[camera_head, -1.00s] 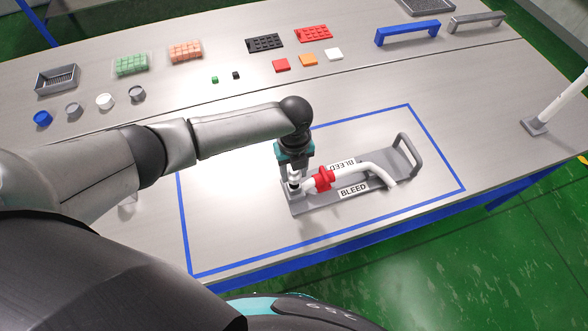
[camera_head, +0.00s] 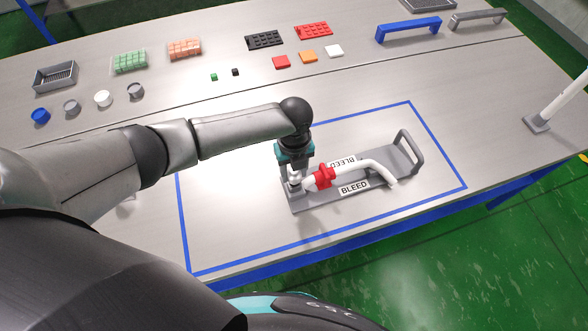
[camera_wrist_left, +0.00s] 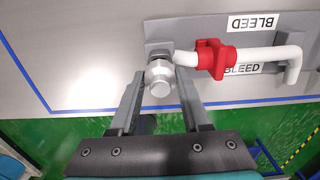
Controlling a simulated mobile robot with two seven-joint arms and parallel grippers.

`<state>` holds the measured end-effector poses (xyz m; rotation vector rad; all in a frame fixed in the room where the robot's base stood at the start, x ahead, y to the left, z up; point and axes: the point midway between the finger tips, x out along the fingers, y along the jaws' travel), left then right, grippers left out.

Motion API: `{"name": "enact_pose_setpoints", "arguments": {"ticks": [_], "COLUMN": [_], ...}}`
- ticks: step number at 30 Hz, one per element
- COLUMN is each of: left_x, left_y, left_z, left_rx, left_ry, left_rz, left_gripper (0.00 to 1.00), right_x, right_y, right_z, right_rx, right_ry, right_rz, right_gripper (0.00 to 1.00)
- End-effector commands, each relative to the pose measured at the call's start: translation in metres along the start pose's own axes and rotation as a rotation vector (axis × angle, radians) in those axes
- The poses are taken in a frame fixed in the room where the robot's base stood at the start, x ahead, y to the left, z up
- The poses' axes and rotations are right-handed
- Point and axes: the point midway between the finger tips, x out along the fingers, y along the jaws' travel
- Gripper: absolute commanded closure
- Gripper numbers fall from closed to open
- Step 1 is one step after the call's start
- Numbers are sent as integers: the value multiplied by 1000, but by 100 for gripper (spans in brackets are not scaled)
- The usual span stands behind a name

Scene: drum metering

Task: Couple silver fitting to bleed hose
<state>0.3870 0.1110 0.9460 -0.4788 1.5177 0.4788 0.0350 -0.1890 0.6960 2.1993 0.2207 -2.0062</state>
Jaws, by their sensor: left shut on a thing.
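The silver fitting (camera_wrist_left: 160,78) is between the fingers of my left gripper (camera_wrist_left: 160,92) in the left wrist view. In the head view my left gripper (camera_head: 294,183) is at the left end of the bleed stand and is shut on the fitting. The white bleed hose (camera_head: 360,167) lies along the grey stand (camera_head: 405,168), with a red collar (camera_head: 325,176) near its left end. In the wrist view the fitting sits at the hose end left of the red collar (camera_wrist_left: 214,58). I cannot tell whether they are fully joined. My right gripper is not in view.
A blue outline (camera_head: 190,225) marks the work area around the stand. Several round caps, trays (camera_head: 55,77) and coloured blocks sit at the back left and middle. Blue (camera_head: 408,32) and grey handles stand at the back right. A white post (camera_head: 560,103) rises at the right.

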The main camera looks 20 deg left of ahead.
Motion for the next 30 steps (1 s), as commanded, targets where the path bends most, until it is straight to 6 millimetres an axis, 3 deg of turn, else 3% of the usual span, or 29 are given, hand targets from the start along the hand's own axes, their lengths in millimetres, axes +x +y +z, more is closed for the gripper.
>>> {"name": "enact_pose_setpoints", "arguments": {"ticks": [21,22,30], "left_x": [18,18,17], "left_y": [-1,-1,0], "left_z": [0,0,0], "left_rx": [0,0,0], "left_ry": [-1,-1,-1], "left_rz": [-2,-2,-1], "left_gripper": [100,51,20], "right_x": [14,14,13], "right_y": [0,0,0], "right_z": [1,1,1], "right_rx": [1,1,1], "right_ry": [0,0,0], "right_rz": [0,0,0], "right_gripper": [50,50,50]}}
